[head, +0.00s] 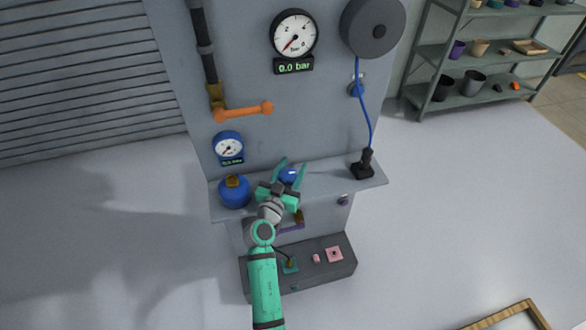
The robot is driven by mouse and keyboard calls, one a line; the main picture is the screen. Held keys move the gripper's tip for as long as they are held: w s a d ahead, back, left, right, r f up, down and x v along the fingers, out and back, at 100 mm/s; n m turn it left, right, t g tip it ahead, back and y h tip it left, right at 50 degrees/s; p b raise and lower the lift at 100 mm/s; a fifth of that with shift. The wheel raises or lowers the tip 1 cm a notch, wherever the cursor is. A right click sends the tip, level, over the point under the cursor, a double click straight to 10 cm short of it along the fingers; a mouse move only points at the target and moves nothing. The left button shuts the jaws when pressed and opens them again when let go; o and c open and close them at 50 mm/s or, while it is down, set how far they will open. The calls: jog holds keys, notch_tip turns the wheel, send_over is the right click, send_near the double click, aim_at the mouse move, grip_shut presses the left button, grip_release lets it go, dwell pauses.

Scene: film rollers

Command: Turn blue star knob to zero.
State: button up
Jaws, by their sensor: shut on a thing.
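The blue knob (288,175) sits at the middle of the grey panel's ledge, partly hidden by my gripper, so its star shape and pointer cannot be made out. My gripper (290,168) has green fingers, one on each side of the knob, and is shut on it. A blue gauge (229,147) at the left and a large white-faced gauge (294,34) above each have a display; the large one reads 0.0 bar.
An orange lever (243,111) sticks out above the ledge (328,176). A blue round vessel (235,192) stands left of my gripper, a black handle (363,164) right. A grey box (335,271) lies below. Shelves (488,52) stand at the back right.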

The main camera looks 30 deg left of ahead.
dwell(0.3)
jog(key=o, duration=1.1)
jog(key=shift+c, duration=0.2)
jog(key=shift+s, duration=0.1)
jog(key=v, duration=1)
jog(key=shift+s+d, duration=0.1)
jog(key=shift+s, duration=0.2)
